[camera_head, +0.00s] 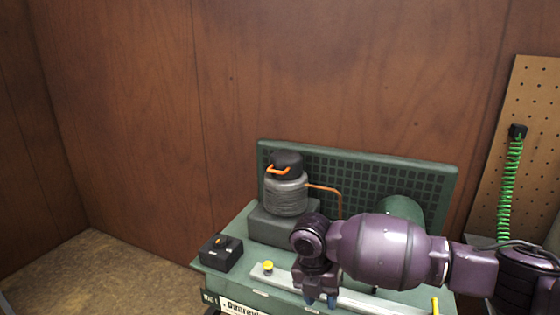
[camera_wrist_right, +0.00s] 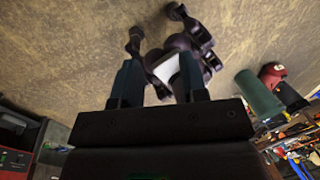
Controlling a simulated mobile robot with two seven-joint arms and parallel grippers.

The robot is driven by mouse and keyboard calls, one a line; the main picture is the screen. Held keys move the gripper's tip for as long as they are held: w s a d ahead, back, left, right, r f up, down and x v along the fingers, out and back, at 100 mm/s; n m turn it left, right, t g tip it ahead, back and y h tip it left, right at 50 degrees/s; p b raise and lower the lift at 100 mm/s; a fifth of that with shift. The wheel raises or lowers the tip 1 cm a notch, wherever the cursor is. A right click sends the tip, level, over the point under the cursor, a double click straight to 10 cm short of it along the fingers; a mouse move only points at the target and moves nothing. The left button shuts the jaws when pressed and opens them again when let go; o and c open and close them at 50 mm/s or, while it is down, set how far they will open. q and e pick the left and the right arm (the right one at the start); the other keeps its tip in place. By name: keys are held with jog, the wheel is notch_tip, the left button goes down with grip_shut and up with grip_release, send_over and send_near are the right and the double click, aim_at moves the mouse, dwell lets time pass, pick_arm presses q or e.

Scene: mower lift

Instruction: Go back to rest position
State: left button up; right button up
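My right arm comes in from the right in the head view, in front of the green mower lift machine (camera_head: 232,262). My right gripper (camera_head: 320,300) points down at the front of the machine, near the pale bar on its top. The right wrist view shows its two dark fingers (camera_wrist_right: 160,75) apart, with nothing held between them. Dark parts, apparently of my own body, show beyond the fingers. My left gripper is not seen in the head view.
A black control box (camera_head: 220,253) with an orange knob sits on the machine's left corner. A grey cylinder (camera_head: 286,195) with a black cap stands behind it. A green coiled hose (camera_head: 509,190) hangs by a pegboard (camera_head: 540,120) at right. Floor at left is clear.

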jog(key=w+a+r+m+t+y, duration=0.7)
jog(key=a+r+m+t+y, duration=0.25)
jog(key=a+m, duration=0.2)
jog(key=s+d+f+m+t+h, duration=0.1)
jog(key=s+d+f+m+t, duration=0.25)
jog(key=d+f+m, duration=0.5)
jog(key=s+d+f+m+t+h, duration=0.25)
jog(key=s+d+m, duration=0.3)
jog(key=d, duration=0.55)
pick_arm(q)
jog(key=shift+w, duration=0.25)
pick_arm(e)
jog(key=s+d+f+m+g+h, duration=0.1)
jog(key=s+d+f+m+h, duration=0.1)
jog(key=s+d+f, duration=0.3)
jog(key=s+d+f+m+g+h, duration=0.2)
jog(key=s+d+f, duration=0.3)
jog(key=s+f, duration=0.6)
jog(key=s, duration=0.3)
jog(key=shift+s+d+f+m, duration=0.15)
jog(key=shift+s+d+m, duration=0.2)
jog(key=shift+d, duration=0.05)
